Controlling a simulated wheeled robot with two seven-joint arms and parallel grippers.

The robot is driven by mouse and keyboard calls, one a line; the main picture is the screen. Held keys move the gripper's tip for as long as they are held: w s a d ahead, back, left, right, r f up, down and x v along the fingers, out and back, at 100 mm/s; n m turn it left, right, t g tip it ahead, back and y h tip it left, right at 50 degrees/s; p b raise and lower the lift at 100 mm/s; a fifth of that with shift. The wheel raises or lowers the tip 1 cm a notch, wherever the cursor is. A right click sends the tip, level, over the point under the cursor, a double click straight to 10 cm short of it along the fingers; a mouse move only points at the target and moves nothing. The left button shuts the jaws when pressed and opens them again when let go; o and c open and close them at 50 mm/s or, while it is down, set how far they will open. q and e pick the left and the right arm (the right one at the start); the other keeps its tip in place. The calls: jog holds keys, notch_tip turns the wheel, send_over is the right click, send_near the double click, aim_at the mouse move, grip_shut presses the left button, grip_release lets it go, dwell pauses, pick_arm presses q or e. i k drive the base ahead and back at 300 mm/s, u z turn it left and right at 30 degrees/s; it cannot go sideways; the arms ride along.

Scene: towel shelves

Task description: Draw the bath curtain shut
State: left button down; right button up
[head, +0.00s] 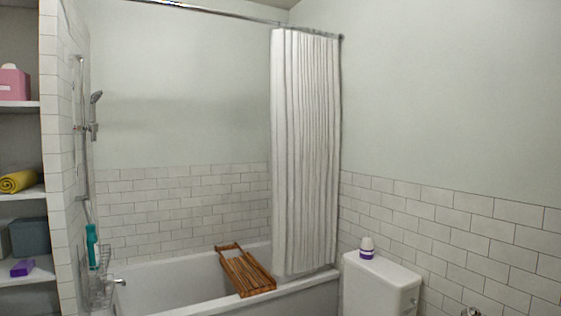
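The white pleated bath curtain (305,150) hangs bunched at the right end of the curtain rail (215,11). It reaches down to the tub's rim, and the rest of the tub's opening is uncovered. The white bathtub (165,288) runs along the back wall, with a wooden slatted bath rack (245,270) lying across it to the left of the curtain. Neither of my grippers shows in the head view.
A toilet (382,283) with a white and purple container (366,248) on its tank stands right of the tub. Shelves at the left hold a yellow rolled towel (18,181), a pink box (14,84) and a grey-blue bin (30,237). A wire caddy (101,280) stands at the tub's left end.

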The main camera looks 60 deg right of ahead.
aim_at(277, 68)
jog(key=z, duration=1.8)
jog(key=i, duration=1)
jog(key=u, duration=0.25)
